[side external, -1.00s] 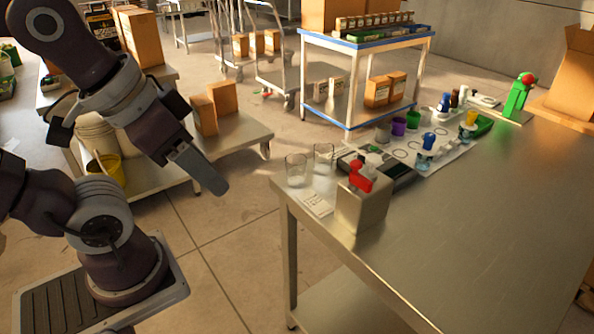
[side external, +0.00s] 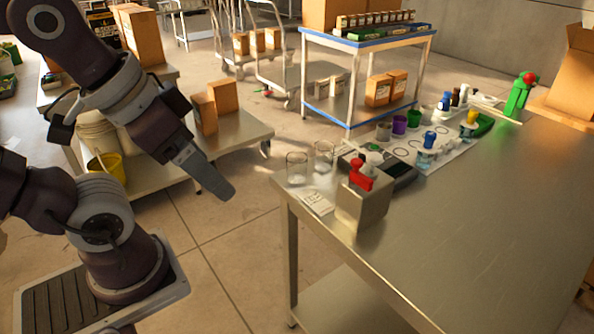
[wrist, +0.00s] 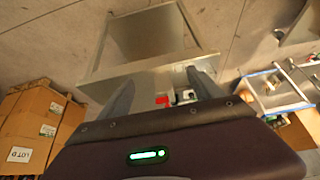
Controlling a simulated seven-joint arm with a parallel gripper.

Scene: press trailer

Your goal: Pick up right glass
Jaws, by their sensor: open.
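Two clear glasses stand upright and side by side at the near left corner of the metal table. The left glass (side external: 297,170) is closest to the corner; the right glass (side external: 324,156) is just behind it to the right. My gripper (side external: 222,187) is open and empty, in the air left of the table and apart from both glasses. In the wrist view my two fingers (wrist: 160,92) are spread, with the table and a red item (wrist: 162,101) between them. I cannot make out the glasses in the wrist view.
A metal holder (side external: 362,212) with a red-topped item stands right of the glasses. A dark device (side external: 402,172), cups and bottles sit behind. A paper card (side external: 315,203) lies in front of the glasses. The table's right front is clear.

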